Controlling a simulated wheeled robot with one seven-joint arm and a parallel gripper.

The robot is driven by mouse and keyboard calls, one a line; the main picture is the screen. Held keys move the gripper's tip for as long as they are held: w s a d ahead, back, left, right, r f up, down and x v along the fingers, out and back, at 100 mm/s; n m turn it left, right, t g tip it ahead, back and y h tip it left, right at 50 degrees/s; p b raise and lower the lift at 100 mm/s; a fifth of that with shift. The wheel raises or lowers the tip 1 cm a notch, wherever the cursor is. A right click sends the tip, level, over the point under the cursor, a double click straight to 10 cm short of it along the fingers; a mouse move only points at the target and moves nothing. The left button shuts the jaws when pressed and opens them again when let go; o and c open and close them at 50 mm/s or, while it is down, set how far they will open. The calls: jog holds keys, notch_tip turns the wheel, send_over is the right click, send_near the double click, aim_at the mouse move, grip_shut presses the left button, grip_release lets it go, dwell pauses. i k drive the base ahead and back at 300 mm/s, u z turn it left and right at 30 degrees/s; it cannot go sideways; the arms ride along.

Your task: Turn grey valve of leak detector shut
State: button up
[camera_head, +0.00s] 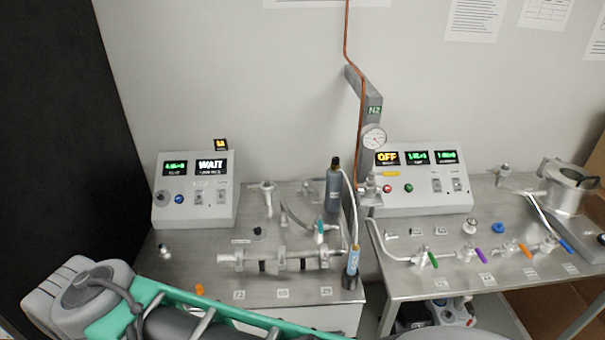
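On the left bench (215,290) stands a sloped white control box (195,205) with a green readout and a white WAIT display; it may be the leak detector. In front of it a metal pipe assembly (283,262) lies across the bench, with dark parts along it and a teal-handled fitting (319,230) above. A grey metal fitting (268,188) stands behind the assembly. I cannot tell which part is the grey valve, or whether it is open or shut. My arm crosses the bottom left in front of the bench. My gripper is not in view.
A dark cylinder (333,190) and a blue-labelled bottle (351,262) stand at the left bench's right side. The right bench (455,275) carries another control box (422,190) and a pipe with green, purple, orange and blue valve handles. A narrow gap separates the benches.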

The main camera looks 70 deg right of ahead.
aim_at(305, 180)
jog(key=z, duration=0.3)
jog(key=k, duration=0.8)
jog(key=z, duration=0.75)
jog(key=i, duration=0.5)
